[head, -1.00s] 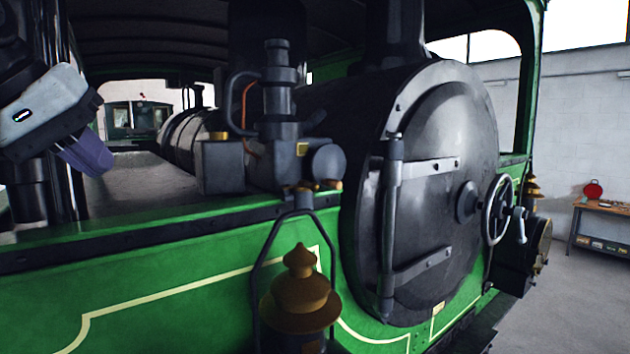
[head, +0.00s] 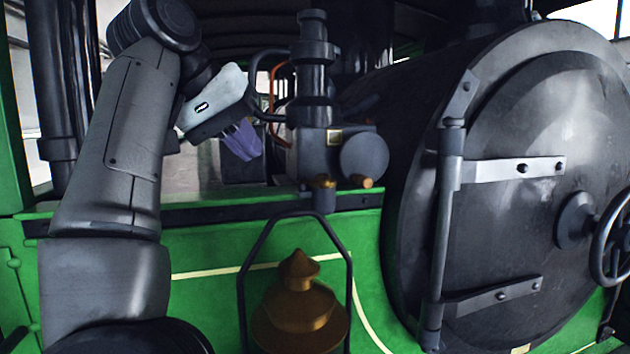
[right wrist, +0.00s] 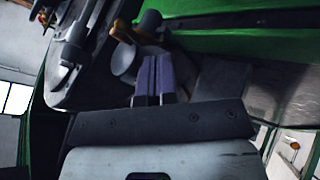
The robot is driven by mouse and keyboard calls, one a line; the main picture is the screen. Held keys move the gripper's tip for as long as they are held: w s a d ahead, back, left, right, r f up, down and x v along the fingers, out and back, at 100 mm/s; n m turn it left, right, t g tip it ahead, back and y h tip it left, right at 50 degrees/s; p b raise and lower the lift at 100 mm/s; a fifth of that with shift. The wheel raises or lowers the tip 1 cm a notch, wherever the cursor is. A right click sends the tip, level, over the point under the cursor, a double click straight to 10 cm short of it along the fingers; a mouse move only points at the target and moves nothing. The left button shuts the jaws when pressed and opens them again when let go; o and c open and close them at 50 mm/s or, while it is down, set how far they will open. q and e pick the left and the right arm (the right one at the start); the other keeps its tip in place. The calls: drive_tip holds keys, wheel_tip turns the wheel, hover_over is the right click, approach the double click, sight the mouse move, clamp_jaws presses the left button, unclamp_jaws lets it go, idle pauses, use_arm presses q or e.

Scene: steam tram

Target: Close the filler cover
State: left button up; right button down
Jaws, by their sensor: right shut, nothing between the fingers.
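My right gripper (head: 240,143) has purple fingers and a pale housing. It is shut and empty, above the tank top just left of the dark pump (head: 313,75). In the right wrist view its fingers (right wrist: 160,80) lie together, pointing toward the pump's round cylinder end (right wrist: 125,60). A dark box (head: 247,165) stands on the tank top behind and below the fingers, partly hidden by them. I cannot make out for certain which part is the filler cover, or whether it is open. My left gripper is not in view.
The round smokebox door (head: 540,200) with its handwheel (head: 612,240) fills the right. A brass-topped lantern (head: 298,305) hangs in front of the green side (head: 205,295). A copper pipe (head: 276,95) rises close beside the gripper.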

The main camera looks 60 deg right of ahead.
sight(323, 181)
use_arm(q)
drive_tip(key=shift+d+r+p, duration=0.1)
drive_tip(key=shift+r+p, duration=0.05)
drive_tip(key=shift+p, duration=0.3)
use_arm(e)
drive_tip(key=s+d+f, duration=0.5)
drive_tip(key=d, duration=0.1)
drive_tip(key=shift+s+d+f, duration=0.2)
drive_tip(key=shift+s+d, duration=0.05)
